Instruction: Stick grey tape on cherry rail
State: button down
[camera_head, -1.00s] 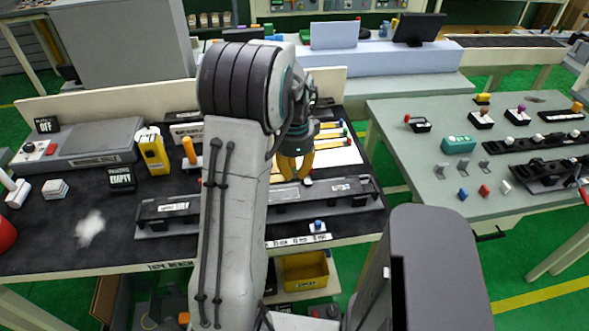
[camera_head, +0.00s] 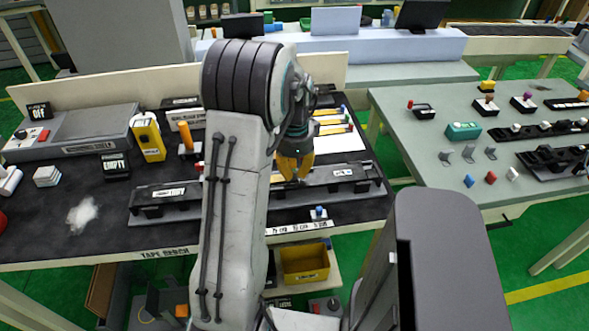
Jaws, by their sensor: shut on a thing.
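My gripper (camera_head: 293,176), with yellow-orange fingers, points down over the long dark rail (camera_head: 230,198) on the tape bench. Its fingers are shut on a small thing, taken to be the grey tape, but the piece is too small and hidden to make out. The fingertips are at or just above the middle of the rail; I cannot tell if they touch. The rail lies along the front of the bench with white labels whose words I cannot read, so I cannot confirm it is the cherry one. My arm hides part of it.
Coloured-ended strips (camera_head: 336,128) lie behind the gripper. A yellow box (camera_head: 148,137) and an orange-handled tool (camera_head: 186,137) stand left of my arm. A small blue-topped piece (camera_head: 319,212) sits in front of the rail. A second bench (camera_head: 440,183) with more dark rails stands right.

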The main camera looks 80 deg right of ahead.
dwell(0.8)
jog(key=c, duration=1.2)
grip_release()
jog(key=shift+c, duration=0.2)
notch_tip(320, 180, up, 12)
